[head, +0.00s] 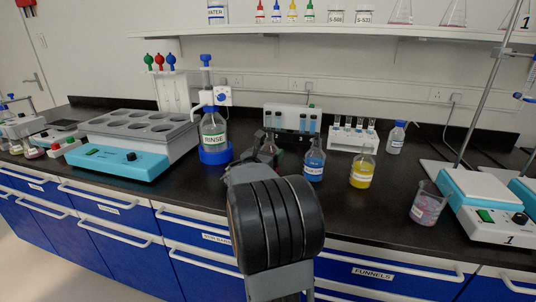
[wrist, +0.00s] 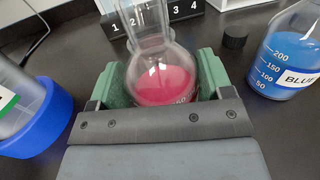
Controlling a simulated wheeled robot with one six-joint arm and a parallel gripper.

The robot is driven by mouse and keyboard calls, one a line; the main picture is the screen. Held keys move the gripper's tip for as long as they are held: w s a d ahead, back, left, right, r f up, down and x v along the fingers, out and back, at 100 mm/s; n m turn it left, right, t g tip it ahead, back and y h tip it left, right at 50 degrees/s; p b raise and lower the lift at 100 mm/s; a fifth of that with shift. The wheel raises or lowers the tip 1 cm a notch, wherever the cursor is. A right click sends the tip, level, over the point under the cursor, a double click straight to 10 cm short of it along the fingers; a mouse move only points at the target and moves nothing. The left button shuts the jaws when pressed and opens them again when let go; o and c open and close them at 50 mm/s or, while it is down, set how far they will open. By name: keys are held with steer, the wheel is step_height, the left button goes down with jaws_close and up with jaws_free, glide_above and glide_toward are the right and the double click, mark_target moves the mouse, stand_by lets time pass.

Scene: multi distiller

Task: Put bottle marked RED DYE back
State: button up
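A round glass flask of red liquid (wrist: 165,84) stands upright between the green finger pads of my gripper (wrist: 163,92) in the wrist view. The pads lie close against both its sides with no clear gap. Its base and any RED DYE label are hidden by my gripper. In the head view the flask (head: 268,147) shows only partly behind my gripper (head: 262,143), low over the bench. Whether it rests on the bench cannot be told.
A blue-liquid bottle (head: 314,160) stands close to the right, then a yellow one (head: 362,170). The RINSE bottle (head: 214,138) in its blue base is close to the left. Behind is a numbered rack (wrist: 140,18). A small dark cap (wrist: 234,37) lies nearby. Dropper bottles (head: 276,13) stand on the shelf.

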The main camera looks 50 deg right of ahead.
steer(key=o, duration=0.4)
steer(key=shift+o, duration=0.2)
steer(key=shift+r, duration=0.1)
steer(key=shift+r+p, duration=0.25)
steer(key=shift+p, duration=0.1)
steer(key=p+v, duration=0.1)
steer(key=v, duration=1.1)
steer(key=shift+f, duration=0.1)
steer(key=shift+s, duration=0.1)
steer(key=shift+s+a+r+m+p, duration=0.1)
steer(key=shift+s+r+m+p, duration=0.15)
steer(key=shift+m+p, duration=0.2)
steer(key=s+a+r+m+y+p, duration=0.3)
steer(key=a+m+y+p, duration=0.3)
steer(key=a, duration=0.2)
steer(key=s+a+r+m+g+y+p, duration=0.1)
steer(key=s+a+r+m+y+p, duration=0.2)
steer(key=a+m+y+p, duration=0.2)
steer(key=s+a+r+m+y+p, duration=0.3)
steer(key=a+m+y+p, duration=0.3)
steer(key=a+m+p, duration=0.3)
steer(key=a, duration=0.3)
steer(key=shift+s+r+y, duration=0.2)
steer(key=shift+y, duration=0.1)
